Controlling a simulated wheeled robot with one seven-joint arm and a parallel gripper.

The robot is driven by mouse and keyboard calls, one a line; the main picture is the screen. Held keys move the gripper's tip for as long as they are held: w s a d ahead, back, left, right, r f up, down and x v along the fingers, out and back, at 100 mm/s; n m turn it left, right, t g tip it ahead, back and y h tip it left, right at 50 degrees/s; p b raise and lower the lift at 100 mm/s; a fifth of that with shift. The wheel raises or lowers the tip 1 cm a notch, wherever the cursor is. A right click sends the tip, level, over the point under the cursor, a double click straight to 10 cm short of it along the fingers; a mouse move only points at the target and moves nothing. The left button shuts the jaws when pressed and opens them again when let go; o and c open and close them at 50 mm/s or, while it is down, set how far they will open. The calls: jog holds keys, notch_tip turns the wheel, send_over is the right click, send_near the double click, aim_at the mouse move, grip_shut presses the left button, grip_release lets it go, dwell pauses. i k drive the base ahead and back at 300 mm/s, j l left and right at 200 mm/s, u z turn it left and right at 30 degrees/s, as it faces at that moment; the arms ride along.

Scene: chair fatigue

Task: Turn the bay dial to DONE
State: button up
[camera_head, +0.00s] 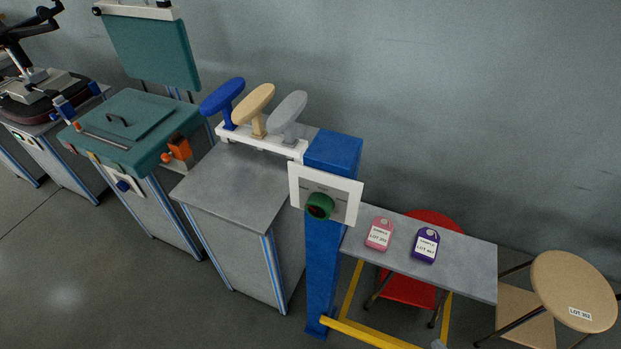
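The plate is fixed to the front of a blue post (322,265). Small dark marks show on the plate around the dial, but they are too small to read. I cannot tell which mark the dial points to. My gripper is not in view, and nothing touches the dial.
A grey shelf (465,267) right of the post holds a pink tag (379,234) and a purple tag (425,245). A red chair (408,288) stands beneath. A yellow bar (365,334) runs low. A beige chair (572,290) stands right. Grey bench (240,185) and teal machine (130,125) stand left.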

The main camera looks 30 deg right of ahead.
aim_at(320, 207)
jog(key=k+j, duration=0.15)
jog(key=j, duration=0.25)
jog(key=k+j, duration=0.15)
jog(key=j, duration=0.25)
jog(key=k+j+u, duration=0.1)
jog(key=j, duration=0.3)
